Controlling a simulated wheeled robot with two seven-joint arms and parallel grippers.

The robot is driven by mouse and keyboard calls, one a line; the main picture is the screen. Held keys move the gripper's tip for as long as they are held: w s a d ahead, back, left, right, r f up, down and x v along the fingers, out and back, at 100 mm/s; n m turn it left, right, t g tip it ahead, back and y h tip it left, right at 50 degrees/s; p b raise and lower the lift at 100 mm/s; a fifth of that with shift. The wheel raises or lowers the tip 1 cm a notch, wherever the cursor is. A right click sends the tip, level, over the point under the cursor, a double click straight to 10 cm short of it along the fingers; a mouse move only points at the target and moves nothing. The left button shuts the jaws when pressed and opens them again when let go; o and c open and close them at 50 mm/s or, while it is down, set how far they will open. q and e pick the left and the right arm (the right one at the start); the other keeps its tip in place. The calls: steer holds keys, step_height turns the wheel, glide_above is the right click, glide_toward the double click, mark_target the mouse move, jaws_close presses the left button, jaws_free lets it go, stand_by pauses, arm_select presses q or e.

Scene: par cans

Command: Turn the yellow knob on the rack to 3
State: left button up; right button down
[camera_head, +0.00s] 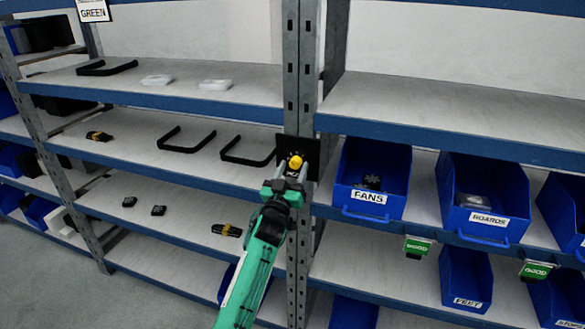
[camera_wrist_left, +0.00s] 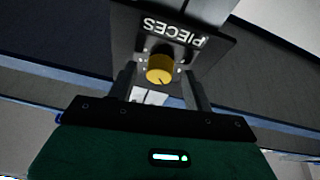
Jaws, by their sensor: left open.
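The yellow knob (camera_head: 295,162) sits on a small black panel (camera_head: 311,158) fixed to the grey rack upright. In the left wrist view the knob (camera_wrist_left: 160,68) shows between my two fingers, on the dark panel (camera_wrist_left: 207,62) with the word PIECES upside down. Pale marks ring the knob; I cannot read which one it points to. My left gripper (camera_head: 287,172) is open right in front of the knob, with one finger on each side of it. I cannot tell whether the fingers touch it. My right gripper is not in view.
Blue bins labelled FANS (camera_head: 370,180) and BOARDS (camera_head: 484,200) stand on the shelf right of the upright. Black handle-shaped parts (camera_head: 186,140) and small dark parts lie on the shelves to the left. Green GOOD tags (camera_head: 418,247) hang below the right shelf. Floor shows at lower left.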

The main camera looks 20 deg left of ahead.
arm_select(q)
steer(key=shift+w, duration=0.1)
steer(key=c, duration=1)
steer(key=shift+o, duration=0.2)
steer(key=shift+r+m, duration=0.1)
steer(key=shift+m, duration=0.5)
steer(key=m+h, duration=0.1)
steer(key=m, duration=0.1)
steer(key=m+h+p, duration=0.1)
steer(key=m, duration=0.1)
steer(key=shift+a+r+g+h, duration=0.1)
steer(key=shift+a+g+h, duration=0.1)
steer(key=shift+g+h, duration=0.1)
steer(key=shift+m+g+h+p, duration=0.35)
steer(key=shift+m+h+p, duration=0.25)
steer(key=shift+m, duration=0.85)
steer(key=shift+m+g+h+p, duration=0.35)
steer(key=shift+m+h+p, duration=0.25)
steer(key=shift+m, duration=0.85)
steer(key=o, duration=1)
steer(key=shift+c, duration=0.2)
